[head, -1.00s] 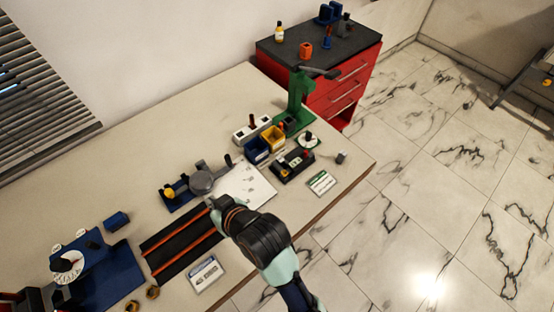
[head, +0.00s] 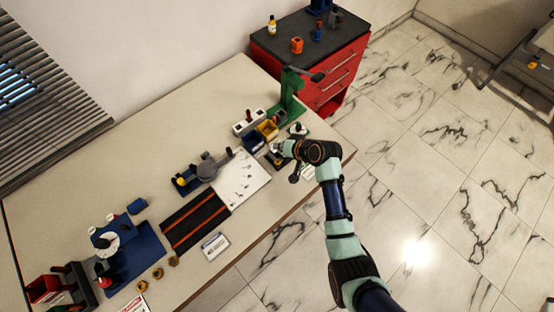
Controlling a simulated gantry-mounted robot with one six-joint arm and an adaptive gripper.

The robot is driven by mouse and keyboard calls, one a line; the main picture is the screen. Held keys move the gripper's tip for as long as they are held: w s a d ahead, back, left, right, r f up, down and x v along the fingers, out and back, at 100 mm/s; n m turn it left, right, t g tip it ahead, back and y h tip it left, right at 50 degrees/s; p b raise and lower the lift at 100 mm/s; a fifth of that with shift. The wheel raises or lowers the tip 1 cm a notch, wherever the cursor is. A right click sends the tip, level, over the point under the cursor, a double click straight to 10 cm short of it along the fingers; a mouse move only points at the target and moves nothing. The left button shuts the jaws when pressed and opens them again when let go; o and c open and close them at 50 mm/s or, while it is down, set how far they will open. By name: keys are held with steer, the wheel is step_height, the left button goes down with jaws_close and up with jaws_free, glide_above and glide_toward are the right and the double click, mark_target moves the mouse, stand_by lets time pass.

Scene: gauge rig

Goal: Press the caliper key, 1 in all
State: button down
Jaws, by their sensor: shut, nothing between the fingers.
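My gripper (head: 281,148) is at the right end of the bench, over a small black box (head: 273,161) with controls on top. The gripper and wrist hide most of this box. The gripper is shut and holds nothing. I cannot tell whether its tips touch the box. Which control is the caliper key is too small to make out.
A green press stand (head: 291,92) rises behind the gripper, with yellow (head: 268,130) and blue (head: 252,143) bins to its left. A white sheet (head: 243,180) and a black mat with orange stripes (head: 196,220) lie left of it. A red cabinet (head: 335,82) stands beyond.

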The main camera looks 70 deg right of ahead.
mark_target(279, 162)
steer(key=shift+f, duration=0.15)
step_height(279, 162, down, 8)
steer(key=b, duration=0.7)
steer(key=shift+b, duration=0.4)
steer(key=shift+f, duration=0.25)
steer(key=shift+f, duration=0.15)
stand_by(0.3)
steer(key=shift+f, duration=0.25)
steer(key=shift+f+b, duration=0.45)
steer(key=shift+b, duration=0.05)
stand_by(0.4)
stand_by(0.4)
steer(key=shift+r+p, duration=0.85)
steer(key=shift+p, duration=0.05)
